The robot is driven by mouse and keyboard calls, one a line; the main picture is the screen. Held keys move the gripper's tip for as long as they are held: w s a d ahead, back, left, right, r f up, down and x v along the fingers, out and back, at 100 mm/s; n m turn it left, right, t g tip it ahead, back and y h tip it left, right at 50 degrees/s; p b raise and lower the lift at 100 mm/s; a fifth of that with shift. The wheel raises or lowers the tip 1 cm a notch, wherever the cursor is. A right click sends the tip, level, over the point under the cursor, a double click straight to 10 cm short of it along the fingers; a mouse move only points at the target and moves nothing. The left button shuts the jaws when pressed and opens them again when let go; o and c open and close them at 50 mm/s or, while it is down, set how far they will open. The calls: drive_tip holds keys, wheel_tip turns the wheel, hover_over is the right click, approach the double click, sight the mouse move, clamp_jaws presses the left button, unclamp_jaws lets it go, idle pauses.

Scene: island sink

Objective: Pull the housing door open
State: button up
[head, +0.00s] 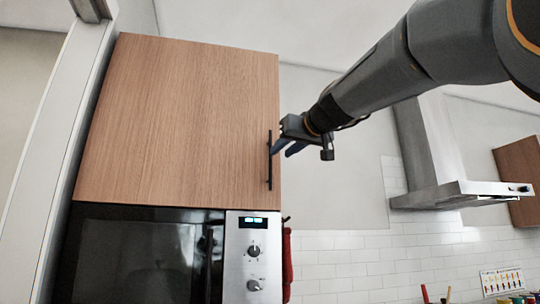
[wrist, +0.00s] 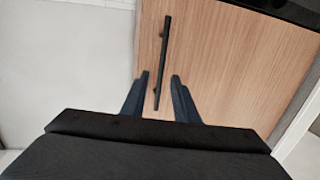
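The housing door (head: 185,125) is a closed light-wood panel above a microwave. Its black vertical bar handle (head: 270,162) is near the door's right edge in the head view. My gripper (head: 284,149) is at the handle, coming from the right. In the wrist view the door (wrist: 225,60) fills the middle and right, and the handle (wrist: 162,60) runs up between my two blue fingers. My gripper (wrist: 161,80) is open, one finger on each side of the handle, with gaps between. Whether the fingertips reach past the bar's depth I cannot tell.
The microwave (head: 150,255) with its knob panel sits directly below the door. A red cloth or mitt (head: 287,262) hangs at its right side. A steel range hood (head: 440,180) stands to the right. The wall between is bare.

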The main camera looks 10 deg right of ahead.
drive_tip(key=w+a+r+p, duration=0.1)
drive_tip(key=w+r+p, duration=0.2)
drive_tip(key=w, duration=0.3)
drive_tip(key=shift+w+a+t, duration=0.3)
drive_tip(key=shift+c, duration=0.4)
clamp_jaws()
